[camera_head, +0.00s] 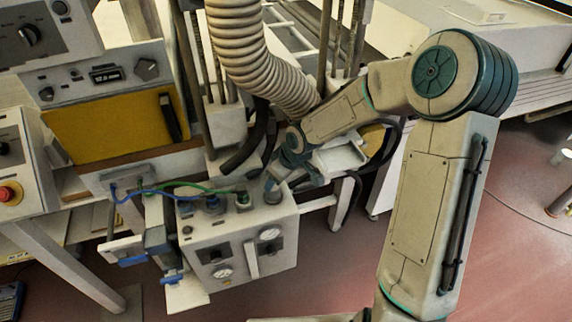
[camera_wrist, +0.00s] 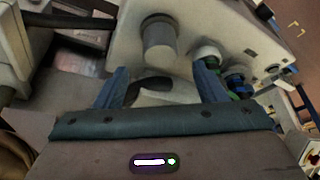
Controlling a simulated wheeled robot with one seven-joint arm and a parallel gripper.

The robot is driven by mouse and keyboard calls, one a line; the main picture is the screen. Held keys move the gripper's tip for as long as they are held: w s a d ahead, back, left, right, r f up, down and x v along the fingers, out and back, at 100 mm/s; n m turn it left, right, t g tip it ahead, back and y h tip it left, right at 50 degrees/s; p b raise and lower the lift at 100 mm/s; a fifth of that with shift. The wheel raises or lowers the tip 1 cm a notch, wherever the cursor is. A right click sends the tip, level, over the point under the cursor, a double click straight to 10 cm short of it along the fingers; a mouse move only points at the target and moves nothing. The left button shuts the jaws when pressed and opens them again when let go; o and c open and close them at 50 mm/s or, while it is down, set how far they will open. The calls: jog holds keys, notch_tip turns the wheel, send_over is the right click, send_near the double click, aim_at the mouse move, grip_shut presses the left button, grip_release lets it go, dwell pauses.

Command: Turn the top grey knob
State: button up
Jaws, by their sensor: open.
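The grey knob (camera_wrist: 158,38) is a short round cylinder on the pale face of the control box in the wrist view. In the head view the grey knob (camera_head: 272,193) is on the right part of the box's top. My gripper (camera_wrist: 161,70) is open, with its two blue fingers spread wide and nothing held between them. The knob lines up with the gap between the fingers, just past their tips in the picture; I see no contact. In the head view my gripper (camera_head: 279,180) is right above the knob and partly covers it.
A thick ribbed hose (camera_head: 250,50) hangs behind. A yellow panel (camera_head: 115,125) is at left. Red floor is open in front.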

jog(key=p+v, duration=0.1)
jog(key=v, duration=0.5)
jog(key=shift+r, duration=0.4)
jog(key=shift+s+d, duration=0.1)
jog(key=s+d+r+m+h, duration=0.1)
jog(key=s+d+r+m, duration=0.4)
jog(key=s, duration=0.6)
jog(key=s+d+r+m+h, duration=0.2)
jog(key=s+d+r+m, duration=0.2)
jog(key=s, duration=0.7)
jog(key=shift+d+r+m, duration=0.4)
jog(key=shift+d+r, duration=0.95)
jog(key=shift+r, duration=0.65)
